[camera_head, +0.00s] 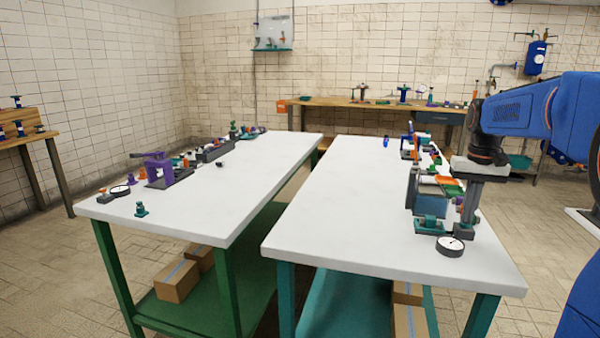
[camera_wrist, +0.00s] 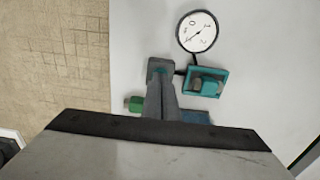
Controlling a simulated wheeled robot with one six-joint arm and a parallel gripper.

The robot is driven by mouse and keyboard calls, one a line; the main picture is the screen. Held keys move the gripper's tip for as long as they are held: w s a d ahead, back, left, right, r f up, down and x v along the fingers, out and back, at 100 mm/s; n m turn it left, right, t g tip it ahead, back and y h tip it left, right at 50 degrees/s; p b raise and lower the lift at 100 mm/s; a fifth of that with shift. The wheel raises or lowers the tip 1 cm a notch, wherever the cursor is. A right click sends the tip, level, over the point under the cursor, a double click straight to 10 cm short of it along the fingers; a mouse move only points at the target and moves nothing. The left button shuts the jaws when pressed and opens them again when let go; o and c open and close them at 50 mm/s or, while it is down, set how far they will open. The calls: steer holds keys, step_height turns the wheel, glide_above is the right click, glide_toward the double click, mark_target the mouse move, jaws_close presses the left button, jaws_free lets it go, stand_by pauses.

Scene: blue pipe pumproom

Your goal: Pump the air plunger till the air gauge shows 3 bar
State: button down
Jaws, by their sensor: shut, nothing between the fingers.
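The air gauge (camera_head: 450,246), a white dial with a black rim, lies near the front right of the right table. It also shows in the wrist view (camera_wrist: 198,31); its needle seems to point lower left, but the value is too small to read. A short dark pipe runs from it toward a teal block with a dark grey knob (camera_wrist: 206,80) and a small dark block (camera_wrist: 160,68). My gripper (camera_head: 464,226) points down, shut and empty, with its tips over or at the dark block. I cannot make out the plunger for certain, nor tell whether the tips touch anything.
A dark upright box (camera_head: 412,188), an orange tray (camera_head: 447,180) and several small fittings stand left of and behind my gripper. The middle of the right table (camera_head: 340,220) is clear. The left table (camera_head: 190,210) holds a purple press (camera_head: 160,171) and another gauge.

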step_height(320, 180, up, 8)
stand_by(1.1)
